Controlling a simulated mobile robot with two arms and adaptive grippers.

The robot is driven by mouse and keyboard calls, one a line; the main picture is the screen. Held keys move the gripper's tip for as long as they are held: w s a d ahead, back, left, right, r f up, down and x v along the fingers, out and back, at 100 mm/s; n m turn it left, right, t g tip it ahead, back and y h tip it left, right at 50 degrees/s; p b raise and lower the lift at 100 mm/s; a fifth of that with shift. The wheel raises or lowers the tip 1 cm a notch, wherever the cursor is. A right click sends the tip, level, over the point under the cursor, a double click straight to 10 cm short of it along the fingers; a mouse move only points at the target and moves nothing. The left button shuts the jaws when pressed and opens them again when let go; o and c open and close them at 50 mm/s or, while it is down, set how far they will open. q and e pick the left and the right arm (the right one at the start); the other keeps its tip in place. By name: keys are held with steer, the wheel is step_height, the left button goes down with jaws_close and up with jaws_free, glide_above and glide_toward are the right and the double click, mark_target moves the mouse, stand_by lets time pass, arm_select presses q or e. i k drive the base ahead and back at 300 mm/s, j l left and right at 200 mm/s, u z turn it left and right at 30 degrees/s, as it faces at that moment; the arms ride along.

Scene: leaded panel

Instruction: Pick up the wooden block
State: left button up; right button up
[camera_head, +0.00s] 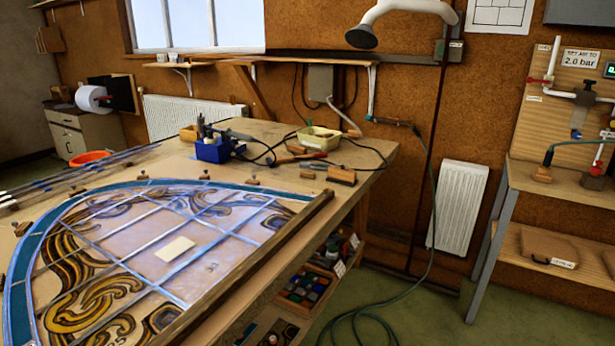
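Neither of my grippers is in view. A small brown wooden block (341,175), possibly a brush, lies on the workbench (372,148) near its right edge, beyond the leaded panel. Its underside looks paler. Another small brown wooden piece (543,174) sits on the bench at the right. I cannot tell for certain which of these the task names.
The leaded panel (150,235) covers the near bench, edged by a wooden batten (262,262), with a cream rectangle (175,249) lying on it. A blue box (219,150), a cream tray (319,138), tools and cables crowd the far end. A green hose (432,225) hangs to the floor.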

mark_target(305, 174)
steer(key=i+l+u, duration=0.25)
steer(key=i+l, duration=0.15)
steer(key=i+l+u, duration=0.25)
steer(key=i+l, duration=0.3)
steer(key=i, duration=0.05)
